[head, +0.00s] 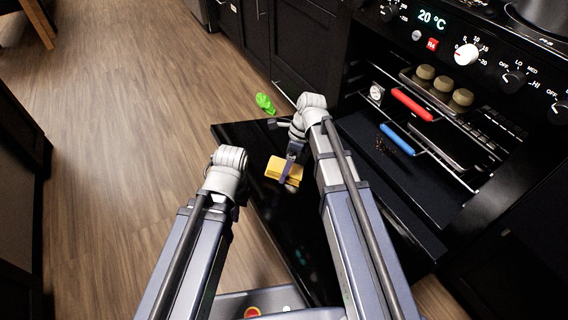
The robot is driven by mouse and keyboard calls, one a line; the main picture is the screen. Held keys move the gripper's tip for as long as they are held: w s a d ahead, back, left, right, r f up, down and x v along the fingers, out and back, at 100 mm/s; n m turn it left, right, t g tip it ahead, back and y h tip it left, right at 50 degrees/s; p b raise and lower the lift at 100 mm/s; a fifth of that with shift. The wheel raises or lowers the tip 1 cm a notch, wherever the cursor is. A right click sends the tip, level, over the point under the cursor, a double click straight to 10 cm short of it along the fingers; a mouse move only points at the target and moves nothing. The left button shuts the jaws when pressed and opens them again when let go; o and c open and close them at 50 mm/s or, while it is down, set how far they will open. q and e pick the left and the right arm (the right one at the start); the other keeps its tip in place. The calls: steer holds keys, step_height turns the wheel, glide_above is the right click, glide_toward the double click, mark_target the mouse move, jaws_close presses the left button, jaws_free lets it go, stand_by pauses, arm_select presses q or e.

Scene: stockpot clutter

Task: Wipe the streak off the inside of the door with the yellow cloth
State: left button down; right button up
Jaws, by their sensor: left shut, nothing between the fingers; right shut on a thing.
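The oven door (232,133) hangs open and flat, its black inner face up. The yellow cloth (284,168) is a folded pad over the middle of the door. My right gripper (290,172) is shut on it from above; I cannot tell whether the cloth presses on the door. Faint pale marks (301,258) show lower on the door; I cannot tell whether they are the streak or a reflection. My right arm covers part of the door. My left arm is at the door's left edge, and its gripper is hidden behind the arm.
Inside the oven, a rack with a red handle (412,104) and one with a blue handle (398,139) stick out. Several round brown items (442,84) sit on a tray above. Dark crumbs (384,145) lie near the blue handle. A green item (265,103) lies beyond the door.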

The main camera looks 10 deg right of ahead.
mark_target(293, 175)
steer(key=shift+s+d, duration=0.3)
steer(key=shift+s, duration=0.55)
steer(key=shift+s+d, duration=0.3)
steer(key=shift+s, duration=0.55)
steer(key=shift+s, duration=0.1)
steer(key=shift+s+d+f, duration=0.1)
steer(key=shift+s+d, duration=0.2)
steer(key=shift+s, duration=0.55)
steer(key=shift+s+d+f, duration=0.1)
steer(key=shift+s+d, duration=0.2)
steer(key=shift+s, duration=0.5)
steer(key=shift+r, duration=0.1)
steer(key=p+v, duration=0.5)
steer(key=v, duration=0.1)
